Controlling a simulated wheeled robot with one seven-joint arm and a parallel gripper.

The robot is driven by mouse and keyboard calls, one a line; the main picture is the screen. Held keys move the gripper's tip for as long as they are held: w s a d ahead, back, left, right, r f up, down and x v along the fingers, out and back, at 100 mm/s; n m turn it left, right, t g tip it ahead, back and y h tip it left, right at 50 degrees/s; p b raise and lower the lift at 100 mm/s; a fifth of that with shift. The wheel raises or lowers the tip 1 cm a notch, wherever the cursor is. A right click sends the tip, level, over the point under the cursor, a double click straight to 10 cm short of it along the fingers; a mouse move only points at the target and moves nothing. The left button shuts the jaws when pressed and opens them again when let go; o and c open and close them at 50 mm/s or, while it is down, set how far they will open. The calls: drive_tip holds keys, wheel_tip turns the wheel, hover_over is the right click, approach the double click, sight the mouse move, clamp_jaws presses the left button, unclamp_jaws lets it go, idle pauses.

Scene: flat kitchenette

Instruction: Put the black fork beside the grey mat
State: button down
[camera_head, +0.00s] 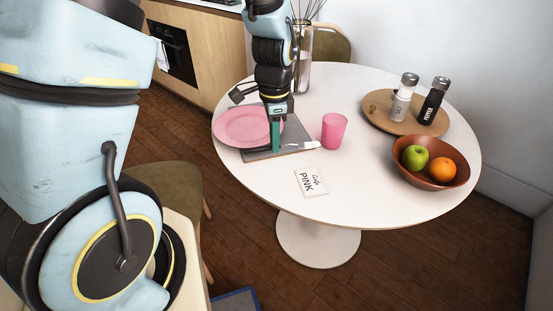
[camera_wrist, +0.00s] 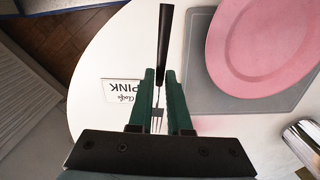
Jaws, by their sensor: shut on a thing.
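My gripper (camera_head: 276,150) points down near the front of the grey mat (camera_head: 252,156). It is shut on the black fork (camera_wrist: 165,45), whose handle points up and metal tines point down in the wrist view. The fork's metal end (camera_head: 303,145) shows to the right of the fingers in the head view. In the wrist view the fork appears over white table, left of the mat (camera_wrist: 196,75) and apart from it. I cannot tell whether the fork touches the table. A pink plate (camera_head: 240,126) rests on the mat.
A pink cup (camera_head: 334,131) stands right of the mat. A "Café PINK" card (camera_head: 311,182) lies nearer the front. A bowl with fruit (camera_head: 432,178), a round wooden board (camera_head: 375,108) with two shakers, and a vase (camera_head: 302,70) stand farther off. The front-right table surface is clear.

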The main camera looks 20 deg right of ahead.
sight(275, 168)
drive_tip(key=shift+f+p, duration=0.35)
drive_tip(key=shift+f, duration=2.85)
drive_tip(key=shift+f, duration=0.15)
drive_tip(key=c, duration=0.9)
unclamp_jaws()
drive_tip(key=shift+o, duration=0.2)
wheel_tip(275, 168, up, 12)
drive_tip(key=shift+r+b, duration=0.2)
drive_tip(key=shift+b, duration=0.65)
drive_tip(key=a+r+n, duration=0.2)
drive_tip(key=a+n, duration=0.7)
drive_tip(key=a, duration=0.3)
drive_tip(key=w+a+r+n+t, duration=0.1)
drive_tip(key=a+r+n, duration=0.1)
drive_tip(key=a+n, duration=0.7)
drive_tip(key=a, duration=0.4)
drive_tip(key=shift+a+n+t, duration=0.2)
drive_tip(key=shift+n+t, duration=0.1)
drive_tip(key=shift+w, duration=0.1)
